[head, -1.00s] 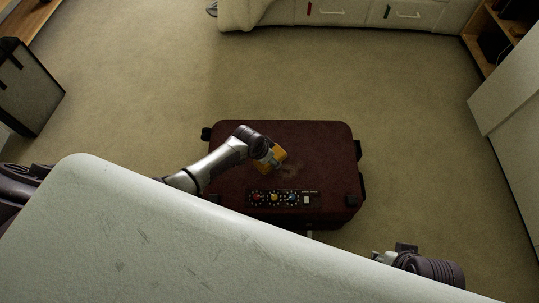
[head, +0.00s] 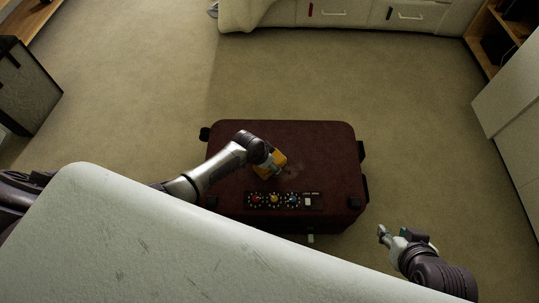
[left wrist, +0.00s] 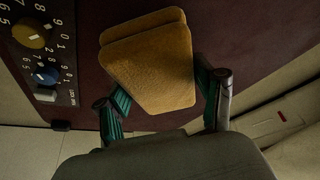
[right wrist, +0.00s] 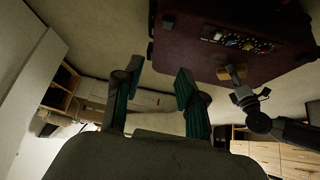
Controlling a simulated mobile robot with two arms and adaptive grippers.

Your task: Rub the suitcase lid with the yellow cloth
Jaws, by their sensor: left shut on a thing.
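The dark red suitcase (head: 330,145) lies flat on the carpet, with a combination lock panel (head: 284,200) along its near side. My left gripper (head: 266,160) is shut on the folded yellow cloth (head: 273,165) over the middle of the lid. The cloth fills the space between its fingers in the left wrist view (left wrist: 150,65); I cannot tell whether it touches the lid. A faint pale smudge (head: 297,168) shows on the lid just right of the cloth. My right gripper (head: 386,236) is off the suitcase's near right corner. Its fingers are apart and empty in the right wrist view (right wrist: 155,85).
A large pale surface (head: 180,235) covers the foreground and hides part of my left arm. White drawers (head: 375,15) stand at the back, a dark-edged case (head: 25,90) at the left, and a white cabinet (head: 510,105) at the right. The carpet around the suitcase is clear.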

